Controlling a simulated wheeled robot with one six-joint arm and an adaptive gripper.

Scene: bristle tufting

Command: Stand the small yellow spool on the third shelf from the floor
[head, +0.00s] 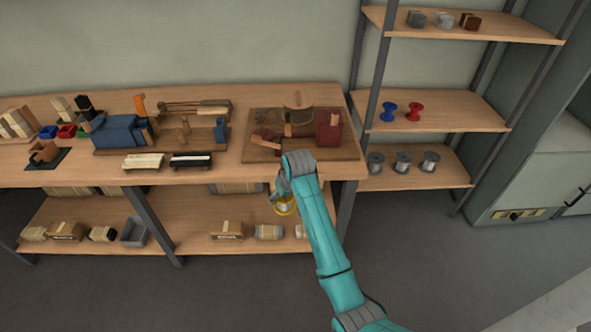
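The small yellow spool (286,210) shows at the end of my arm, in front of the bench's lower shelf. My gripper (282,200) points down and appears shut on the spool; the fingers are small and partly hidden by my arm. The shelf rack stands to the right, with three boards in view. The lowest visible board (398,182) holds grey spools, the middle board (450,116) holds a blue spool (389,111) and a red spool (414,111), and the top board (510,30) holds small blocks. My gripper is left of and apart from the rack.
The workbench (215,172) carries tools, brushes and a wooden board with a dark red block (328,127) near its right end. Its lower shelf (195,238) holds boxes and rolls. The middle board has free room right of the red spool. A grey-green cabinet (535,175) stands right of the rack.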

